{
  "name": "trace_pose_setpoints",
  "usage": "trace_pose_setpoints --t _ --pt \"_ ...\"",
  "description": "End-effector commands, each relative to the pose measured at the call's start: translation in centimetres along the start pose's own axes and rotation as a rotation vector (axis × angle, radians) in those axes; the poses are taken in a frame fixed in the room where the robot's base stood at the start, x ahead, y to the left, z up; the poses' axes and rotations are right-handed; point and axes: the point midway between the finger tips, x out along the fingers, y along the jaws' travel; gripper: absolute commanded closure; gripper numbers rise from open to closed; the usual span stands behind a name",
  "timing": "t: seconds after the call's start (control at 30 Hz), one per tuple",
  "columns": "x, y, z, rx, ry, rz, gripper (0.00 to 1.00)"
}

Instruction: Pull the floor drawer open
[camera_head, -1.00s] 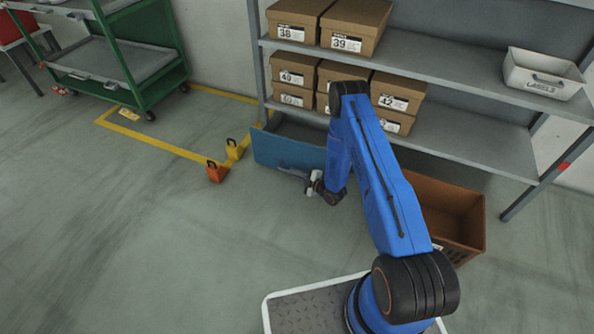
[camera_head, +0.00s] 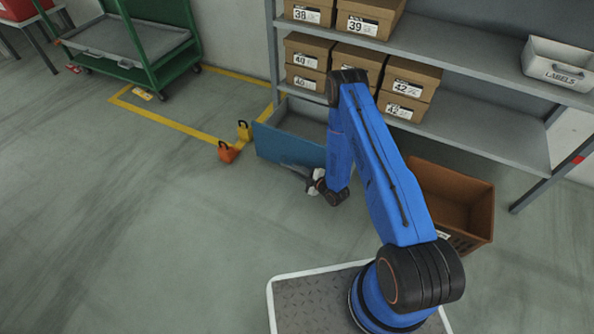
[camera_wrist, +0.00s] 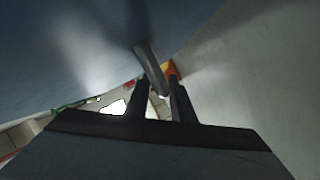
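The floor drawer has a blue front (camera_head: 285,147) and stands partly out from under the lowest shelf. Its grey inside (camera_head: 305,121) shows behind the front. My gripper (camera_head: 298,168) is low at the outer face of the drawer front, small and partly blurred in the head view. In the wrist view the blue front (camera_wrist: 70,50) fills the upper left. The grey bar handle (camera_wrist: 151,68) runs between the two dark fingers of my gripper (camera_wrist: 159,80), which are closed around it. The exact contact is hard to see.
An orange padlock-shaped block (camera_head: 228,152) and a yellow one (camera_head: 244,131) stand on the floor left of the drawer. A brown crate (camera_head: 470,205) is right of my arm. The shelf (camera_head: 475,115) holds shoe boxes. The floor in front is clear.

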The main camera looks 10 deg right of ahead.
Motion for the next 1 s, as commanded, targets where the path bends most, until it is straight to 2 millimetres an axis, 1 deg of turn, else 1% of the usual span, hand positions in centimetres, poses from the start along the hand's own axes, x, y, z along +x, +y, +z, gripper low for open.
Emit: trace_pose_setpoints --t 0.33,0.47,0.57,1.0 --pt "0.0 0.1 0.0 -0.001 0.001 0.001 0.71" --pt "-0.9 0.1 0.0 0.001 0.000 0.001 0.71" --pt "-2.3 0.1 0.0 0.001 0.000 0.001 0.71" --pt "-11.0 0.0 0.1 0.002 -0.002 0.001 0.71"
